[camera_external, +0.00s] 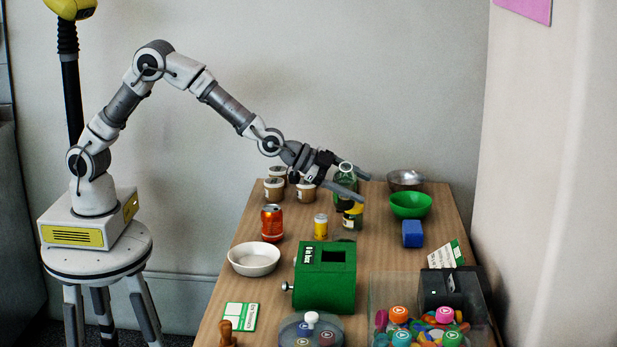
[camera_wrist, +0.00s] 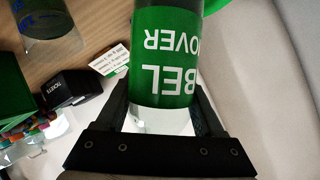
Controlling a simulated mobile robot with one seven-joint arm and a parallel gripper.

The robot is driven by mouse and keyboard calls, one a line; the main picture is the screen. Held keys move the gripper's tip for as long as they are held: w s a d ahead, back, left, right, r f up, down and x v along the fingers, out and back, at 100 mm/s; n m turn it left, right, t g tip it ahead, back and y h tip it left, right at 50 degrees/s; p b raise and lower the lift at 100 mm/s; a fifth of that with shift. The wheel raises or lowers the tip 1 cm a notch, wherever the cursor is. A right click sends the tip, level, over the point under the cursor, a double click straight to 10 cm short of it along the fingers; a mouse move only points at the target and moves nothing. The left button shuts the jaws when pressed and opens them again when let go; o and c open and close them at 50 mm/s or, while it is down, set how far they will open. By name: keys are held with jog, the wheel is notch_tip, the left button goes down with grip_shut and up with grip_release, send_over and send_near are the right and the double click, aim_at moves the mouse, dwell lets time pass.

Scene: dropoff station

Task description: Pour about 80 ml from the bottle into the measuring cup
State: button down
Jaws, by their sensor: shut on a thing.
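My gripper (camera_external: 358,185) is shut on the bottle (camera_external: 345,184), a clear bottle with a green label, towards the far end of the table. In the wrist view the bottle (camera_wrist: 166,60) stands between both fingers, its label lettering upside down. It looks roughly upright, and its far end is cut off by the frame. A clear cup with blue marks, which looks like the measuring cup (camera_wrist: 58,42), is partly in the upper left of the wrist view, apart from the bottle. In the external view I cannot make out the cup clearly. Its fill level is unclear.
A green bowl (camera_external: 410,206), a metal bowl (camera_external: 406,178) and a blue block (camera_external: 412,234) stand right of the bottle. A red can (camera_external: 272,222), a yellow jar (camera_external: 321,227) and brown jars (camera_external: 274,189) stand left. A green box (camera_external: 322,288) and clear bin (camera_external: 382,294) are nearer.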

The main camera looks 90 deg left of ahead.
jog(key=shift+w+a+r+n+h+b, duration=0.15)
jog(key=shift+n+h+b, duration=0.35)
jog(key=shift+b, duration=1.8)
jog(key=shift+s+a+f+n+h+b, duration=0.1)
jog(key=shift+a+n+h+b, duration=0.25)
jog(key=shift+b, duration=1.9)
jog(key=shift+r+n, duration=0.25)
jog(key=shift+r, duration=0.05)
jog(key=shift+h, duration=0.25)
jog(key=shift+w+n+t+h, duration=0.1)
jog(key=shift+n+t+h, duration=0.2)
jog(key=shift+n+h, duration=0.45)
jog(key=shift+p, duration=0.3)
